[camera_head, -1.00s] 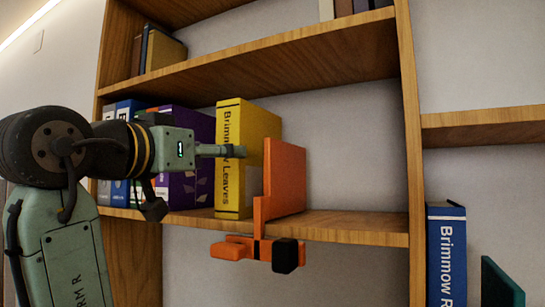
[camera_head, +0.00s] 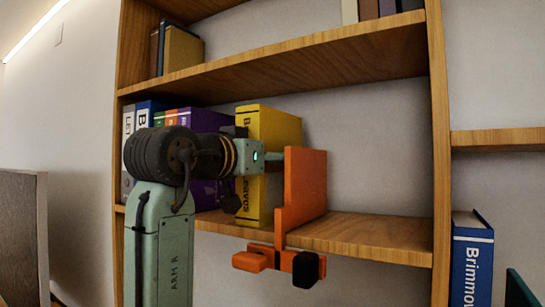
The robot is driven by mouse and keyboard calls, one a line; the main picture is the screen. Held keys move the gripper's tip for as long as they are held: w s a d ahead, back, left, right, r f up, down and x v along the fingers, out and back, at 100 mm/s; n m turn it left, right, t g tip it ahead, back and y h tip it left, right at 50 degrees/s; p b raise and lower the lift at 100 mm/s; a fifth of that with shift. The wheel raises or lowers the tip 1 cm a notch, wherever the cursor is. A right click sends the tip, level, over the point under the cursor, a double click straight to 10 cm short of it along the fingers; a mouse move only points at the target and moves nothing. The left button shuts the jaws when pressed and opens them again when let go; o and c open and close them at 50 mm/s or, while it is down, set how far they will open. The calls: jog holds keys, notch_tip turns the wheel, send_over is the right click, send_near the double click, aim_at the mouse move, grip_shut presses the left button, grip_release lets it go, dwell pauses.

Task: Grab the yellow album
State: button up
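The yellow album (camera_head: 272,124) stands upright on the middle shelf, between purple binders and an orange bookend. Its front spine is partly covered by my arm's end, so most of its lettering is hidden. My gripper (camera_head: 274,156) is in front of the spine at about mid-height, its tip pointing right towards the orange bookend. The fingers are small and seen side-on, so I cannot tell whether they are open or shut, or whether they touch the album.
The orange bookend (camera_head: 305,185) is clamped to the shelf edge, right beside the album. Purple binders (camera_head: 207,120) stand on the left. The shelf (camera_head: 375,232) is bare right of the bookend. A blue binder (camera_head: 471,262) stands lower right. A dark panel (camera_head: 22,235) is at the left edge.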

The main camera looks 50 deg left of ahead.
jog(key=shift+w, duration=0.1)
grip_shut()
dwell(0.8)
jog(key=shift+r, duration=0.1)
